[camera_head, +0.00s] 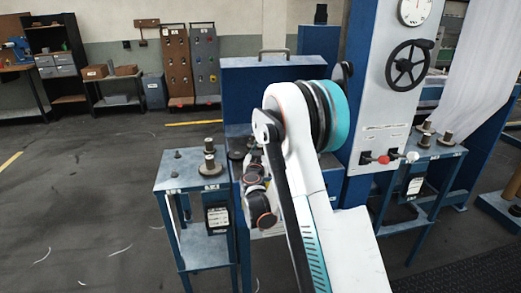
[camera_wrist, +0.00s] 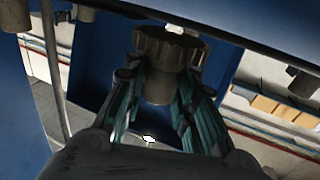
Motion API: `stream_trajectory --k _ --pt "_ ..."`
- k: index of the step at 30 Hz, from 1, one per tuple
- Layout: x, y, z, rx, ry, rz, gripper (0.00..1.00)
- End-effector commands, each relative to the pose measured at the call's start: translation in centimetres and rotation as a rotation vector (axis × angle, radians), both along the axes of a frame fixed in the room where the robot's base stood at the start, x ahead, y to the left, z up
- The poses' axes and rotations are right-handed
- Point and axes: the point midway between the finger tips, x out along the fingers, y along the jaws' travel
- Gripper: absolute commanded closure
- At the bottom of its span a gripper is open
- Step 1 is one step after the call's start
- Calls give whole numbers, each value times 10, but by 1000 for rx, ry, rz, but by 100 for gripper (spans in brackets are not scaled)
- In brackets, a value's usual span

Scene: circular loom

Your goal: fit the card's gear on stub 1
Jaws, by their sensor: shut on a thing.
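My gripper (camera_wrist: 160,88) is shut on a dark metal gear (camera_wrist: 168,46). In the wrist view its two padded fingers lie on either side of the round hub, below the toothed rim. A small bright spot shows at the top of the gear, close to the blue edge above it; I cannot tell whether they touch. Stub 1 cannot be picked out. In the head view my arm hides the gear and most of the gripper. A dark card with a white label (camera_head: 217,217) hangs on the left stand, and a similar card (camera_head: 414,187) on the right stand. Their print is unreadable.
The left blue stand (camera_head: 183,180) bears several metal parts, with a stacked piece (camera_head: 210,161) on top. The right stand (camera_head: 440,151) also bears metal parts. A blue-and-white machine with a black handwheel (camera_head: 409,64) stands behind my arm. Open floor (camera_head: 90,190) lies left.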

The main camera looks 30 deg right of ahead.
Motion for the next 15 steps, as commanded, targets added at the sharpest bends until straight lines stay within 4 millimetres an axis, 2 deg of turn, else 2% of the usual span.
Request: stream_trajectory --k 15 --pt "0 0 -13 0 0 0 100"
